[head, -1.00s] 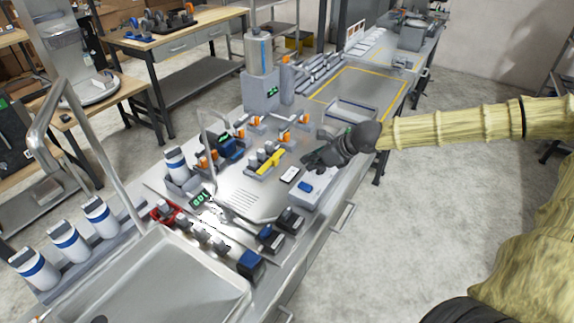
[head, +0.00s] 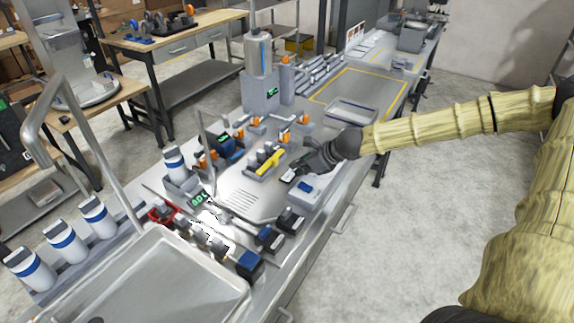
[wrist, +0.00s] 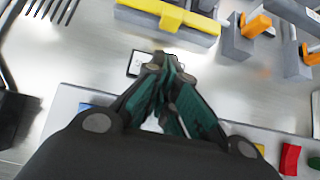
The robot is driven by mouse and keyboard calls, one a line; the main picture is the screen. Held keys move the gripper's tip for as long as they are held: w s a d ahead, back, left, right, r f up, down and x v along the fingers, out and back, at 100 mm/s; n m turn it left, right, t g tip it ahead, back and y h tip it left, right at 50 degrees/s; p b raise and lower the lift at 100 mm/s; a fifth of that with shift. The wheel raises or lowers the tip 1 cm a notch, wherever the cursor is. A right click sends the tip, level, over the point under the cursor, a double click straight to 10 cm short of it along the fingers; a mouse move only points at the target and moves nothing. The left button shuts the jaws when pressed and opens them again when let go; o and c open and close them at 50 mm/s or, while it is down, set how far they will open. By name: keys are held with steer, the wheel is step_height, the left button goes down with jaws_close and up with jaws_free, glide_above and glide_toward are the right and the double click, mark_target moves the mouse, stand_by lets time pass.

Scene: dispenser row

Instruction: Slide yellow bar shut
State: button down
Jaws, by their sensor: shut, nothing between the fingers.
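The yellow bar (head: 269,160) lies along the top of a grey block fixture (head: 257,173) on the steel bench. In the wrist view the yellow bar (wrist: 172,14) shows at the top, above the grey block. My gripper (head: 292,176) is shut and empty, right of the bar and a little in front of it, apart from it. In the wrist view the shut fingertips (wrist: 165,62) point toward the bar, with a gap of bare steel between. Whether the bar is at the end of its slide, I cannot tell.
A small white card (wrist: 137,64) lies beside my fingertips. Grey blocks with orange levers (wrist: 256,25) stand right of the bar in the wrist view. A sink (head: 150,285) is at the front left. Bare steel (head: 240,195) lies left of my gripper.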

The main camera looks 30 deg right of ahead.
mark_target(273, 161)
steer(key=shift+w+a+f, duration=0.1)
steer(key=shift+w+f, duration=0.1)
steer(key=shift+f, duration=0.1)
steer(key=shift+w+a, duration=0.55)
steer(key=shift+w, duration=0.35)
steer(key=shift+w+a, duration=0.5)
steer(key=shift+w, duration=0.4)
